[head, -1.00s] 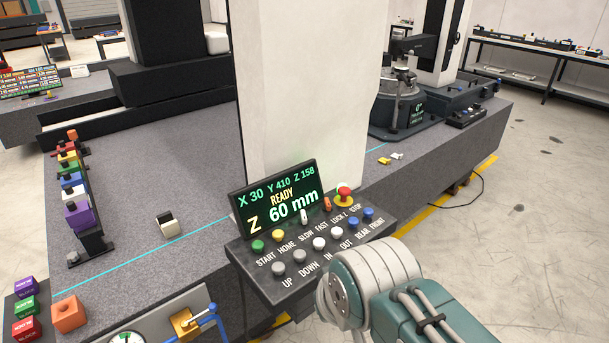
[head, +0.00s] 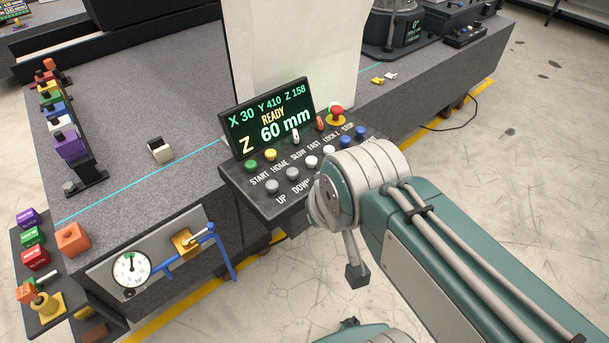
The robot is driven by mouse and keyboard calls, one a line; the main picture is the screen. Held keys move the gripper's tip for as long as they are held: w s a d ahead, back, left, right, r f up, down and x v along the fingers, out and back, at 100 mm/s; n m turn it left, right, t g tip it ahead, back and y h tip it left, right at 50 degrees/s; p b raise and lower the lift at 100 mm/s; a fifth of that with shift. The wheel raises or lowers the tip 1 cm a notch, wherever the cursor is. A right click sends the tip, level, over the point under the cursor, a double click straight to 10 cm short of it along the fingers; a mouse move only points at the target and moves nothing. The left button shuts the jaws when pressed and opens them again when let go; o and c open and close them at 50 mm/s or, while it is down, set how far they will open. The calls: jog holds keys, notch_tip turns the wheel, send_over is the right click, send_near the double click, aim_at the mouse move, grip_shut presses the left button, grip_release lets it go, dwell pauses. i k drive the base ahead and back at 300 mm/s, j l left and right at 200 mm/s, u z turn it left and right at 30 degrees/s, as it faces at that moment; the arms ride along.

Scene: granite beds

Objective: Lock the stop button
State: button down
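The stop button (head: 336,112) is a red mushroom head on a yellow base, at the upper right of the dark control panel (head: 262,201). It stands clear of my arm. My arm's rounded grey wrist covers the panel's lower right part, hiding some buttons and labels. Below the wrist hangs a grey link with a dark tip, which looks like part of my gripper (head: 357,274); the rest is hidden, so its opening cannot be seen.
Green (head: 251,166) and yellow (head: 271,154) buttons, a white lever (head: 295,136) and an orange lever (head: 319,123) share the panel. A white column (head: 290,45) rises behind it. A dial gauge (head: 131,269) and coloured blocks stand at left. Open floor lies at right.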

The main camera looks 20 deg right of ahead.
aim_at(336, 109)
jog(key=i+l, duration=0.65)
jog(key=i, duration=0.15)
jog(key=l+z, duration=0.05)
